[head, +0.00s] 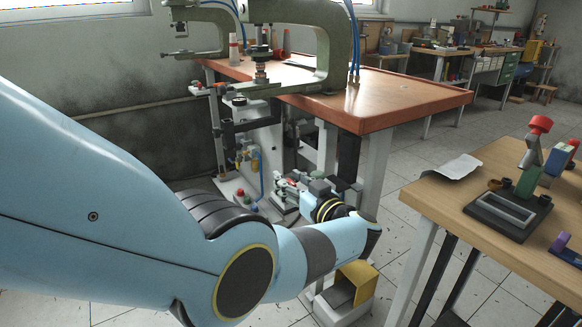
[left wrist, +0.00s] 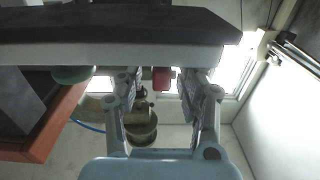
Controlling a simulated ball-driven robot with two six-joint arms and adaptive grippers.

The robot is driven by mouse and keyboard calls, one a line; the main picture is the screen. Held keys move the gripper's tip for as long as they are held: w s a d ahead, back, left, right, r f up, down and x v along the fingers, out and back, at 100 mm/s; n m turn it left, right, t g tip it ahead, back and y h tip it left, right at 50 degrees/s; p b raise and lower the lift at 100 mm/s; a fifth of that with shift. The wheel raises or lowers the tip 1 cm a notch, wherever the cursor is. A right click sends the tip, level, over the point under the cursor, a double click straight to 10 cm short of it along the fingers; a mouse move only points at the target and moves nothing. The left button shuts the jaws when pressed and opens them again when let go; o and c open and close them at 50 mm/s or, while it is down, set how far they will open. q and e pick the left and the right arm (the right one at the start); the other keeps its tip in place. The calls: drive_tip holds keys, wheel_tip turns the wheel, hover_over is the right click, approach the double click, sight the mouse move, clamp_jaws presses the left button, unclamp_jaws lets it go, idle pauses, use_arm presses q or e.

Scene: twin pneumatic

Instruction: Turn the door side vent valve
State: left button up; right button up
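My left gripper (head: 292,190) is low under the bench, beside the pneumatic press stand. In the left wrist view its two fingers (left wrist: 163,108) are apart, with nothing visibly clamped between them. A small red block-like part (left wrist: 162,78) shows between the fingers, beyond the tips; I cannot tell if it is the vent valve. A round olive fitting (left wrist: 140,130) is just below it. In the head view, a red knob (head: 240,192) and brass fittings (head: 243,158) sit left of the gripper. My right gripper is not in view.
The orange-topped bench (head: 400,98) carries grey-green C-frame presses (head: 333,45) above my gripper. A dark panel edge (left wrist: 120,25) crosses the top of the wrist view. A wooden table (head: 480,225) with fixtures stands right.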

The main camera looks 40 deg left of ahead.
sight(291, 182)
use_arm(q)
wheel_tip(291, 182, up, 10)
drive_tip(key=shift+f, duration=0.25)
idle(0.6)
drive_tip(key=s+d+f+m+t+h, duration=0.15)
drive_tip(key=s+f+m+h, duration=0.3)
drive_tip(key=s+f, duration=0.65)
drive_tip(key=s+d+f+m+t+h, duration=0.15)
drive_tip(key=s+f+m+h, duration=0.4)
drive_tip(key=f, duration=0.85)
drive_tip(key=s+f+m+t+h, duration=0.2)
drive_tip(key=s+f+m, duration=0.4)
drive_tip(key=s+f, duration=0.6)
drive_tip(key=s+f+g+h, duration=0.1)
drive_tip(key=s+f+g, duration=0.2)
drive_tip(key=s, duration=0.6)
drive_tip(key=s+d+f+n+g+h, duration=0.1)
drive_tip(key=s+f+g, duration=0.3)
drive_tip(key=s, duration=0.6)
drive_tip(key=s+d+f+n+g+h, duration=0.1)
drive_tip(key=s+f+g, duration=0.3)
drive_tip(key=s+f, duration=0.3)
drive_tip(key=s, duration=0.3)
drive_tip(key=shift+h, duration=0.4)
